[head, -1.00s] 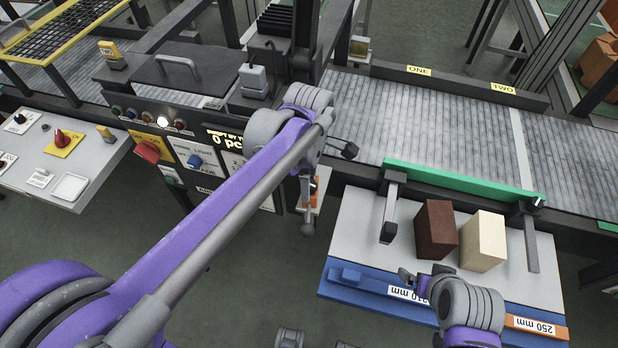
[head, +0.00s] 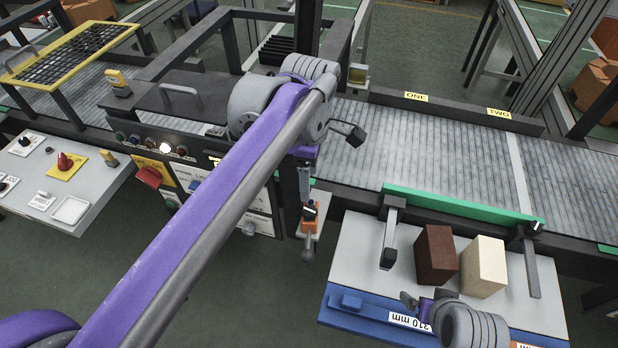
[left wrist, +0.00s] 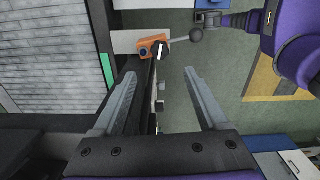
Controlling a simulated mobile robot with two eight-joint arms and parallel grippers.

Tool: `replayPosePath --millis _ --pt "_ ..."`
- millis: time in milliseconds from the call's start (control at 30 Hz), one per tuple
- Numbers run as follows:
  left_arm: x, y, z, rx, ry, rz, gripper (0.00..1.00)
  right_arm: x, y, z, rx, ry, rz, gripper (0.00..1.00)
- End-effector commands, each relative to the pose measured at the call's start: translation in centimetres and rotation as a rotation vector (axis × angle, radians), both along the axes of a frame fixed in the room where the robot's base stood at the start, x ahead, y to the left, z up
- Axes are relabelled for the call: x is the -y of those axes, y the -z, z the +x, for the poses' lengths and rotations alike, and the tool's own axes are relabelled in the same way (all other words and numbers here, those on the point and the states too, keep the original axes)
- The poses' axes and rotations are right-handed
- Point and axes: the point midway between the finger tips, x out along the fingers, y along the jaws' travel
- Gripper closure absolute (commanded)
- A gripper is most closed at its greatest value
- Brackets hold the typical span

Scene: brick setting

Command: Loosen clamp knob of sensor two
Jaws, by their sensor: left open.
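A yellow TWO label (head: 499,113) is on the conveyor's far rail, right of a ONE label (head: 416,96). I cannot tell for certain which part is sensor two. An orange block (head: 310,222) with a black knob is below the conveyor's near edge; a rod with a ball end points down from it. The orange block also shows ahead in the left wrist view (left wrist: 148,43). My left gripper (left wrist: 160,72) is open and empty, with fingers apart, short of this block.
A grey-topped tray (head: 353,250) with a blue front holds a brown block (head: 436,254) and a cream block (head: 484,266). Two dark bars (head: 390,228) hang over it from a green rail (head: 450,205). A control panel is behind my left arm. The conveyor (head: 440,150) is clear.

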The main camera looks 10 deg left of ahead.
Motion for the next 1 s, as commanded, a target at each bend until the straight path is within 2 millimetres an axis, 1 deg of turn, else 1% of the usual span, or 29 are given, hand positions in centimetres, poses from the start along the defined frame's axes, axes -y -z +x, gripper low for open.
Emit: replayPosePath --millis 167,267,367,500,600,700,767,867,1000 --pt "0.0 0.0 0.0 0.0 0.028 0.0 0.24 0.0 -0.2 0.1 0.001 0.0 0.0 0.0" --pt "0.0 -0.1 0.1 0.0 0.145 0.0 0.24 0.0 -1.1 0.4 0.007 0.0 0.0 0.0" --pt "0.1 -0.3 0.1 0.001 0.355 0.0 0.24 0.0 -2.6 0.9 0.017 0.0 0.0 0.0" --pt "0.1 -0.3 0.2 0.002 0.68 0.0 0.24 0.0 -4.6 1.8 0.034 0.0 0.0 0.0" --pt "0.2 -0.2 0.2 0.003 0.866 0.0 0.24 0.0 -5.6 2.3 0.043 0.0 0.0 0.0" --pt "0.2 -0.1 0.1 0.003 0.987 0.001 0.24 0.0 -6.2 2.5 0.048 0.0 0.0 0.0" --pt "0.2 0.1 0.1 0.002 1.027 0.0 0.24 0.0 -6.3 2.6 0.049 0.0 0.0 0.0" --pt "0.2 0.8 0.0 0.001 1.051 0.0 0.24 0.0 -6.2 2.5 0.048 0.0 0.0 0.0" --pt "0.2 2.9 0.0 -0.001 1.05 -0.001 0.24 0.0 -5.9 2.4 0.046 0.0 0.0 0.0"
